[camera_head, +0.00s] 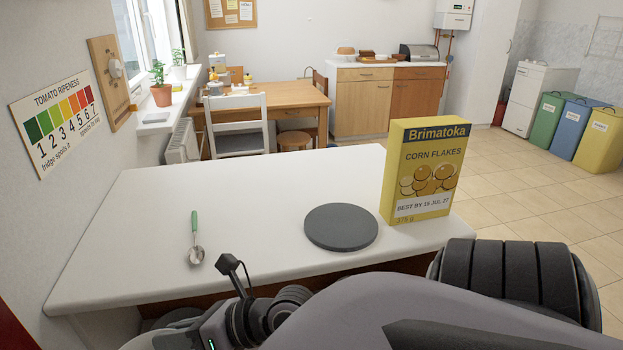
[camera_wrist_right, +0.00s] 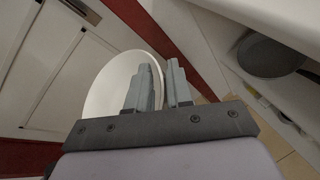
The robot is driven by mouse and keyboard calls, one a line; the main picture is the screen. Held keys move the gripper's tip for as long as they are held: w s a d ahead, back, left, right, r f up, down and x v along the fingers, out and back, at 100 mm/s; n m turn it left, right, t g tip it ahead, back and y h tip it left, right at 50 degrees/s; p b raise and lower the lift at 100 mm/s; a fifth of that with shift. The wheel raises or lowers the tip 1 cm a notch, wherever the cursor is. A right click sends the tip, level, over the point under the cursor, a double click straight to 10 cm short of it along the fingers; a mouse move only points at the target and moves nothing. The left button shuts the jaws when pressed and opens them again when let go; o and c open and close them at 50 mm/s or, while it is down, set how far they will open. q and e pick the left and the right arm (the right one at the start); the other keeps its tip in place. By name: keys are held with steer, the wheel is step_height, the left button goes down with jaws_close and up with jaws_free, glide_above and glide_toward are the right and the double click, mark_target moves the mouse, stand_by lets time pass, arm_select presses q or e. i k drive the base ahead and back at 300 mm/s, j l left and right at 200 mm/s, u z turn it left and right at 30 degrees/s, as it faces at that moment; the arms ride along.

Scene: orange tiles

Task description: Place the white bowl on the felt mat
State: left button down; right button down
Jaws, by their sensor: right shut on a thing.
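The felt mat (camera_head: 341,228) is a dark grey round disc lying flat and empty on the white counter, left of and in front of the cereal box. The white bowl (camera_wrist_right: 104,84) shows in the right wrist view. My right gripper (camera_wrist_right: 161,76) is shut on the bowl's rim, with one finger on each side of its wall. The bowl looks tilted in that view, and the fingers and gripper body hide part of it. In the head view the bowl is not seen, and my own arm covers the bottom. My left gripper is not in view.
A yellow corn flakes box (camera_head: 424,170) stands upright close to the mat's right. A green-handled spoon (camera_head: 195,240) lies on the counter (camera_head: 255,215) at left. The counter between spoon and mat is clear. A grey round thing (camera_wrist_right: 265,55) shows in the wrist view; I cannot tell what it is.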

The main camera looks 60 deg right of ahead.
mark_target(340, 223)
steer(key=k+l+u, duration=0.15)
steer(key=u, duration=0.15)
steer(key=k+l+u, duration=0.65)
steer(key=k+l, duration=0.25)
steer(key=k, duration=0.15)
steer(key=k+l+u, duration=0.15)
steer(key=k+l, duration=0.15)
steer(key=k, duration=0.15)
steer(key=k+l, duration=0.2)
steer(key=k, duration=0.2)
steer(key=u, duration=0.05)
